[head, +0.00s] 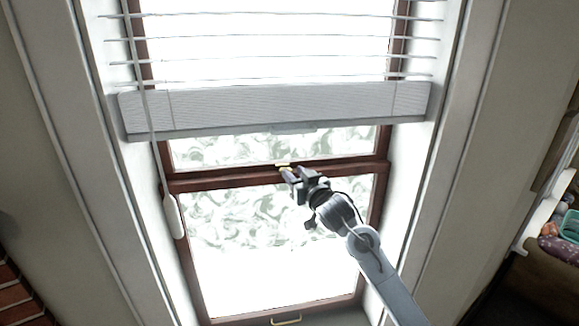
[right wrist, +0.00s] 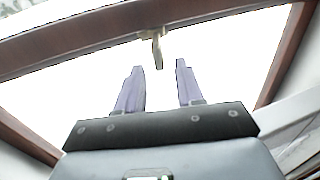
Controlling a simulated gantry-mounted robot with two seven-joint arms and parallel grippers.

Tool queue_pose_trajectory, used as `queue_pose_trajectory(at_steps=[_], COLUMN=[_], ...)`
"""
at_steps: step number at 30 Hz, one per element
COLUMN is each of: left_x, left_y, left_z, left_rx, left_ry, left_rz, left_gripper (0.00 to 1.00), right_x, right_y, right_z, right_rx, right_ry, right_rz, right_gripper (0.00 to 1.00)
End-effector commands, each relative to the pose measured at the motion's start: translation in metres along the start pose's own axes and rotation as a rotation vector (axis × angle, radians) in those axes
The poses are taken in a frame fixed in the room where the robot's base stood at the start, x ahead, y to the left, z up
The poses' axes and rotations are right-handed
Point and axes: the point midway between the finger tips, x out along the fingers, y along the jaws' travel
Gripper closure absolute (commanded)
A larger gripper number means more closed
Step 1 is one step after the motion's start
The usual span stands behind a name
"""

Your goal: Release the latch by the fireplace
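A small brass-coloured latch (head: 283,165) sits on the dark wooden middle rail of the window, behind my right gripper in the head view. In the right wrist view the latch (right wrist: 156,47) hangs down from the rail, ahead of the fingertips and roughly between their lines. My right gripper (head: 289,174) reaches up to just below the rail. In the right wrist view its two fingers (right wrist: 157,68) are apart with nothing between them. I cannot tell from these frames whether a fingertip touches the latch. My left gripper is not in view.
A half-raised white blind (head: 275,105) hangs above the rail, with a cord and handle (head: 173,215) at the left. A brass handle (head: 286,320) is on the bottom rail. White window casing flanks both sides. Items on a shelf (head: 560,235) stand at the far right.

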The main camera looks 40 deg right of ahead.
Motion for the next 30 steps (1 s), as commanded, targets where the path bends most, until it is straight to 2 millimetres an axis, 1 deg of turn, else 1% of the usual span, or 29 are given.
queue_pose_trajectory(at_steps=[1,3,9,14,22,27,29,30], left_x=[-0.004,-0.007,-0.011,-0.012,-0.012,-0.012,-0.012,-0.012], left_y=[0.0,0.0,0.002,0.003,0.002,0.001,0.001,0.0], left_z=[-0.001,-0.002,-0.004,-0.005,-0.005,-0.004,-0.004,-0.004], left_rx=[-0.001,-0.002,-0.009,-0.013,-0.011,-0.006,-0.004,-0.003], left_ry=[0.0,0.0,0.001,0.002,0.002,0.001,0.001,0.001], left_rz=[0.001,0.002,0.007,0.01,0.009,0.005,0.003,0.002], left_gripper=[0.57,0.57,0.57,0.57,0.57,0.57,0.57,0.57], right_x=[0.008,0.016,0.033,0.038,0.038,0.038,0.038,0.038], right_y=[0.001,0.0,0.0,0.0,0.0,0.0,0.0,0.0], right_z=[-0.003,-0.002,-0.001,0.0,0.0,0.0,0.0,0.0], right_rx=[0.002,0.002,0.001,0.001,0.001,0.001,0.001,0.001], right_ry=[-0.001,-0.001,-0.001,0.0,0.0,-0.001,0.0,0.0], right_rz=[0.002,0.001,0.001,0.001,0.001,0.001,0.001,0.001], right_gripper=[0.63,0.63,0.63,0.63,0.63,0.89,0.98,1.0])
